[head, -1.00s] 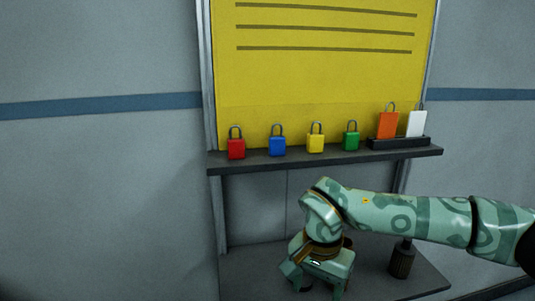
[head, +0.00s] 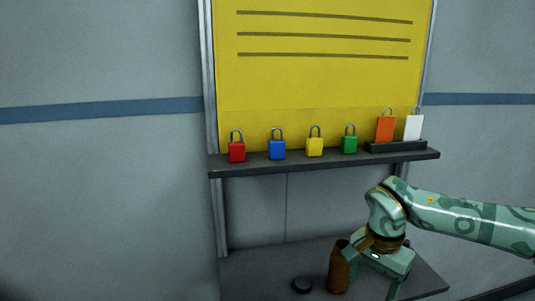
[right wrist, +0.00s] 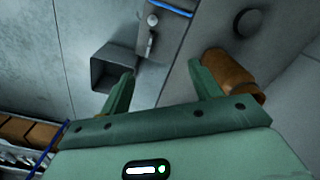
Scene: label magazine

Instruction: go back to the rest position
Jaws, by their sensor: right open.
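My right gripper (head: 372,282) is low over the right part of the lower shelf (head: 262,262), fingers pointing down. In the right wrist view the gripper (right wrist: 162,72) has its fingers spread with nothing between them. A brown cylinder (head: 340,270) stands on the lower shelf just left of the gripper; in the right wrist view the cylinder (right wrist: 236,76) is partly behind the right-hand finger. A black disc (head: 302,285) lies left of the cylinder and also shows in the right wrist view (right wrist: 248,23). My left gripper is in neither view.
Red (head: 237,152), blue (head: 277,150), yellow (head: 315,147) and green (head: 349,145) padlocks stand on the upper shelf (head: 300,163), below a yellow board (head: 325,80). The lower shelf's left part is clear.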

